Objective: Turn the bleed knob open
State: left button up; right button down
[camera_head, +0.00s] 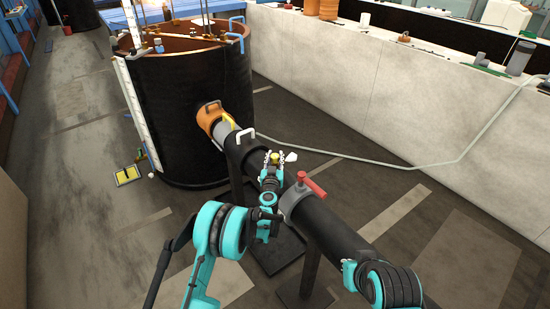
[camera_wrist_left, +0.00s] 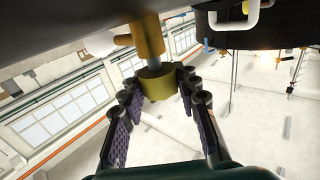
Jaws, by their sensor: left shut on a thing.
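The bleed knob (camera_head: 275,156) is a small yellow cap on the dark pipe (camera_head: 330,228) that runs from the black tank toward the lower right. In the left wrist view the knob (camera_wrist_left: 157,84) sits on a short grey stem below an orange-yellow fitting (camera_wrist_left: 148,38). My left gripper (camera_head: 271,163) reaches the pipe from the near side. Its two padded fingers (camera_wrist_left: 157,88) stand on either side of the knob and are shut on it. My right gripper is not in view; only part of my right arm shows at the lower right.
A red-handled valve (camera_head: 311,184) stands on the pipe just right of my left gripper. An orange collar (camera_head: 210,115) joins the pipe to the black tank (camera_head: 172,122). A pale hose (camera_head: 385,164) crosses the floor. A long white bench (camera_head: 370,90) stands behind.

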pick_arm(q)
jog(key=shift+n+y, duration=0.6)
jog(key=shift+y, duration=0.7)
jog(key=o, duration=1.2)
jog(key=shift+s, duration=0.1)
jog(key=s, duration=1.1)
jog(key=shift+s+d, duration=0.3)
jog(key=shift+s, duration=0.1)
